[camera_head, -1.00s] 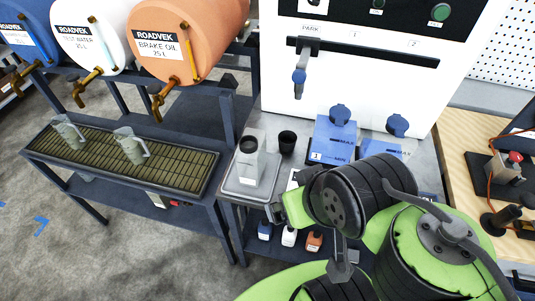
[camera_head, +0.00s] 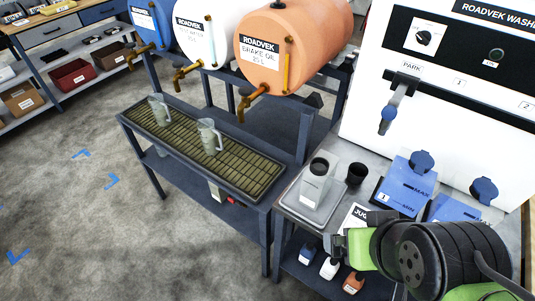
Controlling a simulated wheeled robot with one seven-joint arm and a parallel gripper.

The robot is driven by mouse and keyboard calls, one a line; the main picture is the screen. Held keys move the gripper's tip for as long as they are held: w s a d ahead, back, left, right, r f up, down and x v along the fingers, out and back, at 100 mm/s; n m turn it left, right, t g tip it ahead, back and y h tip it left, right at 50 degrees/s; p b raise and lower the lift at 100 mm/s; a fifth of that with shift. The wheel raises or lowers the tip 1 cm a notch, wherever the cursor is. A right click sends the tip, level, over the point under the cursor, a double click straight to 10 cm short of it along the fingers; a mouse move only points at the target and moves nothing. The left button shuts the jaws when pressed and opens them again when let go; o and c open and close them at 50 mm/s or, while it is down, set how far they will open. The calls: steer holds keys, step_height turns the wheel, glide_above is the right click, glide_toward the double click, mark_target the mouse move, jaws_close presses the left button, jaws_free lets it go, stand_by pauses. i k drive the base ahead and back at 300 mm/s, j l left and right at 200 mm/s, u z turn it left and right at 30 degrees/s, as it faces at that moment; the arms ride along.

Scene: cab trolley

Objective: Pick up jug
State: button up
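Two clear, greyish jugs with handles stand upright on a slatted drip tray (camera_head: 262,176) under the drum taps. One jug (camera_head: 157,111) is at the left and the other jug (camera_head: 209,136) is nearer its middle. My gripper (camera_head: 337,246) is at the lower right, beside a white card reading "JUG" (camera_head: 355,217), well apart from both jugs. Its dark fingers are small and partly hidden by my green and black arm, so its opening does not show clearly. No jug is seen in it.
A pale canister with a dark top (camera_head: 318,180) stands on a scale plate (camera_head: 308,208), beside a black cup (camera_head: 357,174). Blue containers (camera_head: 407,186) stand before the white washer. An orange brake oil drum (camera_head: 290,50) and its tap overhang the tray. Floor at left is free.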

mark_target(212, 139)
steer(key=i+j+u, duration=0.4)
steer(key=j, duration=0.15)
steer(key=i+j+u, duration=0.25)
steer(key=j+u, duration=0.15)
steer(key=j, duration=0.15)
steer(key=i+j+u, duration=0.4)
